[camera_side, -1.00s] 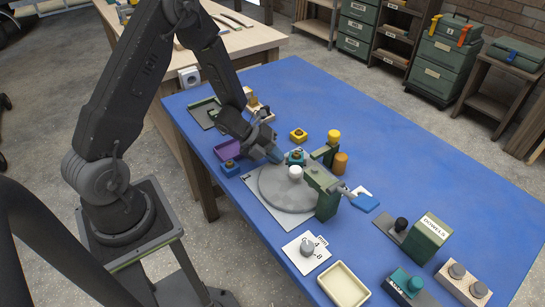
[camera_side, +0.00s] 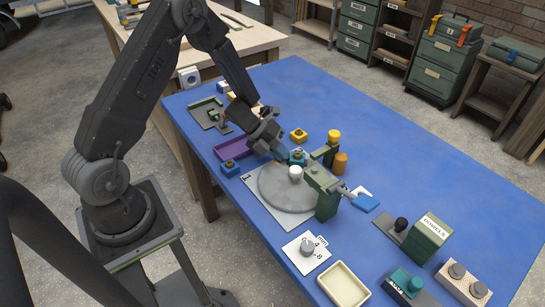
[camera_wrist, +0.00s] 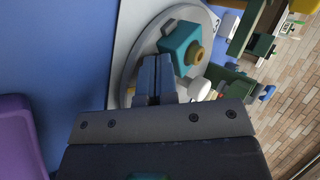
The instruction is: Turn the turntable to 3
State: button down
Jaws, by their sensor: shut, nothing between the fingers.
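The turntable (camera_side: 285,195) is a grey round disc on a pale base plate (camera_side: 262,208) with a "1" at its left corner. A white knob (camera_side: 296,173) stands on the disc. A teal block (camera_side: 298,157) sits at the disc's far edge; in the wrist view it (camera_wrist: 177,45) has a tan round top. My gripper (camera_side: 281,158) is shut and empty, its tips low by the disc's far rim, just left of the teal block. In the wrist view the shut fingers (camera_wrist: 155,80) are over the disc beside the block; I cannot tell whether they touch it.
A green frame (camera_side: 326,195) reaches over the disc's right side. The far right tabletop is clear.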

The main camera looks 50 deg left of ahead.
aim_at(313, 163)
jog(key=shift+w, duration=0.1)
jog(key=shift+w+d+m+g+h, duration=0.25)
jog(key=shift+w+m+g+h, duration=0.1)
jog(key=shift+w+m+g, duration=0.45)
jog(key=shift+w+d+m+g+h, duration=0.25)
jog(key=shift+w+m+g+h, duration=0.2)
jog(key=shift+m, duration=0.55)
jog(key=shift+w+d+m+g, duration=0.5)
jog(key=shift+m+g, duration=0.25)
jog(key=shift+m, duration=0.1)
jog(key=shift+w+d+m+g, duration=0.35)
jog(key=shift+w+m+g, duration=0.1)
jog(key=shift+m+g, duration=0.35)
jog(key=shift+w+d, duration=0.6)
jog(key=shift+d, duration=0.25)
jog(key=shift+w+d, duration=0.2)
jog(key=shift+d, duration=0.35)
jog(key=shift+w+d, duration=0.2)
jog(key=shift+d, duration=0.5)
